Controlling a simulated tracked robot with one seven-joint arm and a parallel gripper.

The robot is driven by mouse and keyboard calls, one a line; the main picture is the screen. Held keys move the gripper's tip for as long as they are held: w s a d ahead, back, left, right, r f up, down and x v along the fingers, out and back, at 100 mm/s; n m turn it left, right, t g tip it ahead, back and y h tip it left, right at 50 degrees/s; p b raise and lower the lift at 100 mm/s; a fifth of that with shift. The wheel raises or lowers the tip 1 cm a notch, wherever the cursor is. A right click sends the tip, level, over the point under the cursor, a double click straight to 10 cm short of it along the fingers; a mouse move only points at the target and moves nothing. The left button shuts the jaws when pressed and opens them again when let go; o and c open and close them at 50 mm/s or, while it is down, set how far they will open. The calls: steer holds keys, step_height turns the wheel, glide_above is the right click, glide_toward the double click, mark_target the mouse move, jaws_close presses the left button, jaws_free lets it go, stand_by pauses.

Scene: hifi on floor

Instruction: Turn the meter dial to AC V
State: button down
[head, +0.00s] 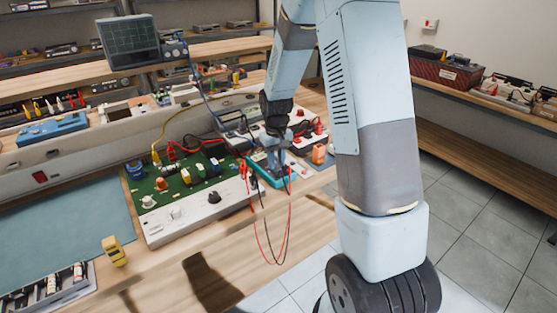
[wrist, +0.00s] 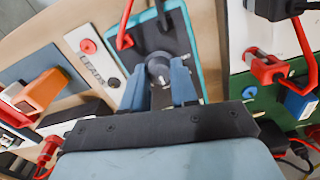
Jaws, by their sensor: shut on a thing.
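The meter (head: 269,178) is a teal-edged, dark-faced unit lying on the wooden bench, with red and black leads plugged in at one end. In the wrist view the meter (wrist: 205,50) fills the upper middle, and its round dark dial (wrist: 158,68) with a light centre sits between my fingers. My gripper (wrist: 168,84) points down at the meter face, its two blue-grey fingers closed on the dial's sides. In the head view my gripper (head: 275,162) stands over the meter and hides most of its face. The dial markings cannot be read.
A green circuit board unit (head: 180,185) with knobs and leads stands left of the meter. An orange device (head: 318,153) stands close on its right. Red and black leads (head: 272,255) hang over the bench's front edge. A yellow tool (head: 114,250) lies front left.

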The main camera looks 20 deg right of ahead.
mark_target(276, 163)
steer(key=m, duration=0.4)
steer(key=shift+m, duration=2.6)
steer(key=c, duration=0.9)
jaws_free()
steer(key=shift+o, duration=0.2)
step_height(276, 163, up, 14)
steer(key=shift+f, duration=0.15)
